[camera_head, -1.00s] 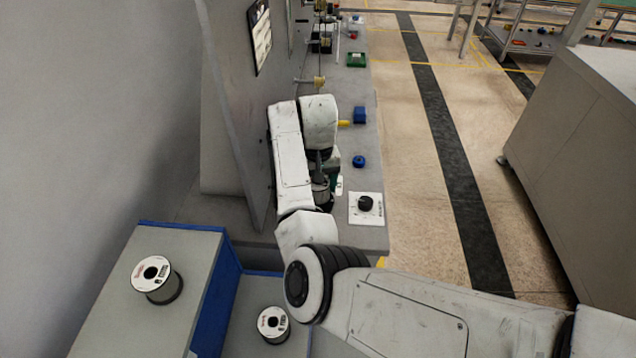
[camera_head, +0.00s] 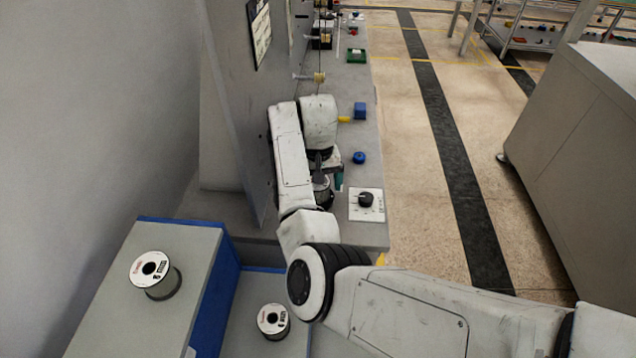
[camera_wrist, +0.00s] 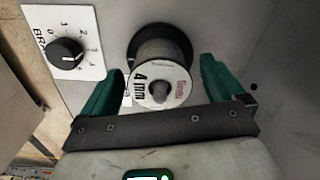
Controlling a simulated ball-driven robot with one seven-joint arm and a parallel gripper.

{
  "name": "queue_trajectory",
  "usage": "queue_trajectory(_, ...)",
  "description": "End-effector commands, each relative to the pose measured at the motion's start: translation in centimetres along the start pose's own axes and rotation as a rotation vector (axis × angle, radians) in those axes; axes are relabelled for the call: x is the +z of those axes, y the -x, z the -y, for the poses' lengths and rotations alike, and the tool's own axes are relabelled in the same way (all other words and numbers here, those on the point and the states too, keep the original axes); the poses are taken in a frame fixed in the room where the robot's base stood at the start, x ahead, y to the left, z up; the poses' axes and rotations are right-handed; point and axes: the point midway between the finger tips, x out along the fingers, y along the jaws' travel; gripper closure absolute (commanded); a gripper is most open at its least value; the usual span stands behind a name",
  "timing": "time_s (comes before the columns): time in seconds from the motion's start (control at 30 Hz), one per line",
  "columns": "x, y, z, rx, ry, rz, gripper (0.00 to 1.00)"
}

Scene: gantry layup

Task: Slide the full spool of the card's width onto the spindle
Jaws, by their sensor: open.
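A spool (camera_wrist: 163,75) with a white face marked "4 mm" shows in the wrist view, lying against a dark round flange. A grey rounded tip, apparently the spindle (camera_wrist: 159,91), shows through its hub. My gripper (camera_wrist: 162,66) is open, with one green finger on each side of the spool and gaps between. In the head view my arm mostly hides this spot. Two more white-faced spools stand at the lower left, one on the upper step (camera_head: 160,283) and one on the lower step (camera_head: 273,321). A card (camera_head: 259,33) hangs on the upright panel; its text is unreadable here.
A dial plate (camera_wrist: 67,43) is left of the spool in the wrist view. On the bench lie a blue knob (camera_head: 359,157), a blue block (camera_head: 360,110) and a green box (camera_head: 356,55). A large grey cabinet (camera_head: 575,130) stands right; the floor between is clear.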

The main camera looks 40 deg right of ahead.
Motion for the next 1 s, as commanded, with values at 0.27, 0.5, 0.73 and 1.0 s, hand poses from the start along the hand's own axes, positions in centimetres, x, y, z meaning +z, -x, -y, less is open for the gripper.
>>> queue_trajectory(0.27,0.0,0.3,0.0,0.0,0.0,0.0,0.05)
queue_trajectory(0.5,-0.1,4.1,0.0,-0.001,-0.001,-0.004,0.05)
queue_trajectory(0.73,-0.1,8.3,-0.1,-0.001,-0.002,-0.002,0.05)
queue_trajectory(1.0,0.0,10.7,0.0,0.0,0.0,0.0,0.05)
